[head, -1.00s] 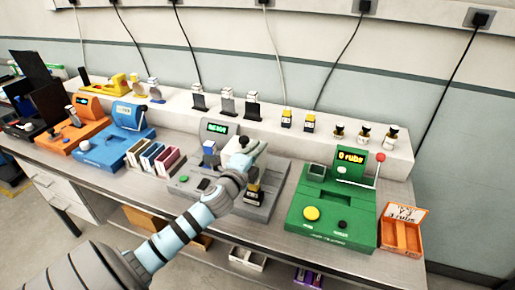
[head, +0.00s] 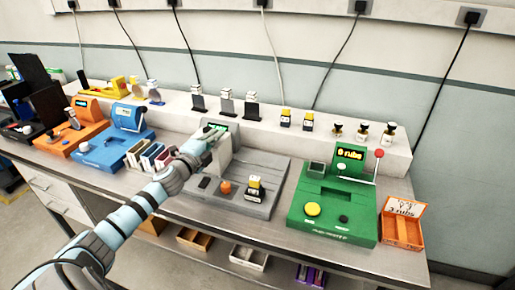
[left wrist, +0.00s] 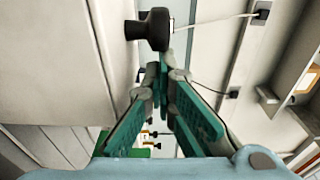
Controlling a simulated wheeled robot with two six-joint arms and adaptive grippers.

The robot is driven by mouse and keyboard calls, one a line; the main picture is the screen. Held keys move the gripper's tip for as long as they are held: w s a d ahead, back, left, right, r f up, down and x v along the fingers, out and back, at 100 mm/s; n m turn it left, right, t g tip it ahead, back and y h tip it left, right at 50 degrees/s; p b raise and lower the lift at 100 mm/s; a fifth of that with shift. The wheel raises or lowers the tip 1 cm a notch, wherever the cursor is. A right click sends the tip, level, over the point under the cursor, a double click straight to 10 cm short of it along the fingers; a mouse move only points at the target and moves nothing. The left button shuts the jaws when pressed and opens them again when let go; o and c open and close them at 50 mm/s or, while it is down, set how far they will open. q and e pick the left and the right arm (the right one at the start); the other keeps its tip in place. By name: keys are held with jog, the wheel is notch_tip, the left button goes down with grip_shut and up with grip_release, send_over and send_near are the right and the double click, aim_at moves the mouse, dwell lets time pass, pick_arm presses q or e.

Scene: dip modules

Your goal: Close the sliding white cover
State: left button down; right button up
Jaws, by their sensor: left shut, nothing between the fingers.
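The white cover (head: 223,155) stands upright on the left part of the grey machine (head: 262,203) in the middle of the bench. In the left wrist view a large pale panel (left wrist: 50,60), apparently this cover, fills the left side. My left gripper (head: 213,133) is shut and empty at the cover's upper left; its fingertips also show in the left wrist view (left wrist: 162,75). A dark knob (left wrist: 155,28) lies just beyond the fingertips; I cannot tell whether they touch. My gripper and cover hide the machine's left interior. My right gripper is out of view.
A yellow-and-black bottle (head: 255,188) and an orange button (head: 225,187) are on the grey machine. A green machine (head: 333,211) stands to its right, a blue one (head: 126,146) to its left. Several small bottles line the white shelf (head: 270,124) behind.

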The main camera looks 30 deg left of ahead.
pick_arm(q)
jog(key=shift+w+d+p, duration=0.1)
jog(key=shift+d+p, duration=0.1)
jog(key=shift+p, duration=0.1)
jog(key=s+d, duration=0.5)
jog(key=s, duration=0.3)
jog(key=shift+b, duration=0.45)
jog(key=shift+w, duration=0.1)
